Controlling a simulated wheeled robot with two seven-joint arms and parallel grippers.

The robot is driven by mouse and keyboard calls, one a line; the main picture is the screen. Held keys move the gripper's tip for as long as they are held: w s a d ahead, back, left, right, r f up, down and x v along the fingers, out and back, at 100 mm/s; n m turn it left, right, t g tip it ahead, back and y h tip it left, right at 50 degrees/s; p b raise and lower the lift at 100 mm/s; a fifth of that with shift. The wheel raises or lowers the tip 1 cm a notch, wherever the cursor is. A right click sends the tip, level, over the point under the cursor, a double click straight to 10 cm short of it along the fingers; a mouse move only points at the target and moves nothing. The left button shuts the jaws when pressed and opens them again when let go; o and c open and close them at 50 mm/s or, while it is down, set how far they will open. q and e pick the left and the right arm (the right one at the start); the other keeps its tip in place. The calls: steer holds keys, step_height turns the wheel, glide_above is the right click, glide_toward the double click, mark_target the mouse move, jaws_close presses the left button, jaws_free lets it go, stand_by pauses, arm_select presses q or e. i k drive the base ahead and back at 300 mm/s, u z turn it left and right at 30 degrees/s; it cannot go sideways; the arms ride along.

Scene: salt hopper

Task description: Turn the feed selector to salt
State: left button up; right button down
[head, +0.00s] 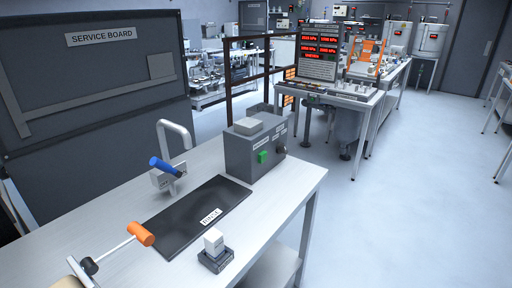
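I cannot tell for sure which part is the feed selector, as the small labels are not readable. A blue handle (164,166) sits tilted on a small grey lettered plate (168,182) under a bent grey pipe (176,130). A grey box (240,150) at the back of the table carries a green button (262,157) and a dark round knob (281,150) on its front, with small white labels. Neither of my grippers shows in the head view.
The light metal table (285,196) holds a black mat (190,220), a white block on a dark base (214,243) and an orange-ended rod (140,234) at the front left. A dark service board (90,80) stands behind. The floor at right is clear.

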mark_target(281, 149)
steer(key=z, duration=1.4)
steer(key=i, duration=1.65)
steer(key=u, duration=3)
